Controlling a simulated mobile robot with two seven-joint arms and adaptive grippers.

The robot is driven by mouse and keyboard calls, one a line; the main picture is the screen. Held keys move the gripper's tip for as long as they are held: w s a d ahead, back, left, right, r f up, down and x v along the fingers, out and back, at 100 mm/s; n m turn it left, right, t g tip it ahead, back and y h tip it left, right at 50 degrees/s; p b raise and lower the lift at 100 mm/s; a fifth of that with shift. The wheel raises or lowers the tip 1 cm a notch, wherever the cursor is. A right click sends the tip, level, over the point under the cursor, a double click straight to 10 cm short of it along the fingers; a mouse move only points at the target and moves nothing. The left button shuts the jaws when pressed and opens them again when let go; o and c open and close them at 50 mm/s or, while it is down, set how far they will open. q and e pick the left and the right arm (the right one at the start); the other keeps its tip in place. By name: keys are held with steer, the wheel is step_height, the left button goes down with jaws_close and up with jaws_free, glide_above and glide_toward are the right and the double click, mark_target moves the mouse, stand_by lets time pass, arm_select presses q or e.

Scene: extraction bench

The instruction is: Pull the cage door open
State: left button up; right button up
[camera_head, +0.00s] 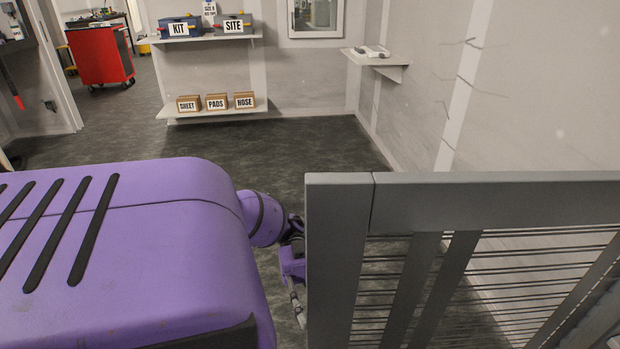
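The grey cage door (500,195) stands at the lower right, with a thick top rail, slanting grey uprights and thin horizontal bars. Its wide left end post (336,240) is nearest the middle of the picture, with a thin seam beside it at the top. A purple arm comes in from the left. Part of my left gripper (293,268) shows just left of the post, partly hidden behind it. Its fingertips do not show clearly, and I cannot tell whether it touches or holds the door. No handle is visible. My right gripper is not in view.
Dark floor (240,150) lies open beyond the door. At the back, shelves hold boxes marked KIT (180,28), SITE (233,24), SHEET (189,104), PADS (217,102) and HOSE (245,100). A small wall shelf (376,58) is at right, a red cabinet (100,54) far left.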

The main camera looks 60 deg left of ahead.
arm_select(q)
steer(key=shift+v, duration=2.15)
